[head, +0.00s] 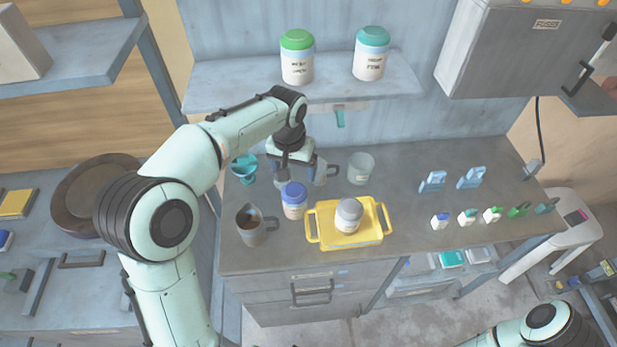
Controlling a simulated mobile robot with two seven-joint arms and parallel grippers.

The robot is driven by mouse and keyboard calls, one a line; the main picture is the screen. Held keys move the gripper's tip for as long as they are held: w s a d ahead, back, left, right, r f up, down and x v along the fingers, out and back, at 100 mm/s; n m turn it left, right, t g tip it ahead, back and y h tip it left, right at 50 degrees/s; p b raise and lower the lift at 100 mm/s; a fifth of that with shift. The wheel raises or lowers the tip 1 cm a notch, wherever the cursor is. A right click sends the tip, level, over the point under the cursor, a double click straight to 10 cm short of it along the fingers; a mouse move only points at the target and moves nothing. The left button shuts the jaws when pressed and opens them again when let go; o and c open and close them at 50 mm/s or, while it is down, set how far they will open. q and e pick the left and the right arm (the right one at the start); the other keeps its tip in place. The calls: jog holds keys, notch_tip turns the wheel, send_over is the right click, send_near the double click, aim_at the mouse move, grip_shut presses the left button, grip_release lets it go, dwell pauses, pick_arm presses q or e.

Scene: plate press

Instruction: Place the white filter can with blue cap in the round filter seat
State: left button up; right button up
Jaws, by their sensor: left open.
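The white filter can with the blue cap (293,203) stands upright on the grey counter, left of the yellow tray. My left gripper (291,176) is open and points down, just above or behind the blue cap. I cannot tell whether its fingers touch the can. My right arm shows only at the lower right, and its gripper is out of view. I cannot make out the round filter seat with certainty.
The yellow tray (322,234) holds a white can with a grey cap (348,216). A dark jug (251,226), a teal cup (244,168) and a pale cup (361,169) stand nearby. Small bottles and clips lie to the right. Two lidded jars (297,57) stand on the shelf above.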

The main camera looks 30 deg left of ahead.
aim_at(294, 191)
pick_arm(q)
notch_tip(294, 191, down, 7)
jog(key=shift+a+f+b, duration=0.1)
jog(key=shift+a+b, duration=0.05)
jog(key=shift+b, duration=0.15)
jog(key=shift+w+a+f, duration=0.1)
jog(key=shift+w+f, duration=0.05)
jog(key=shift+f, duration=1.35)
jog(key=shift+w+a+f, duration=0.1)
jog(key=shift+w+f, duration=0.05)
jog(key=shift+f, duration=1.35)
jog(key=shift+c, duration=0.3)
jog(key=c, duration=0.9)
jog(key=shift+r, duration=0.1)
jog(key=shift+c, duration=0.5)
jog(key=shift+r, duration=0.1)
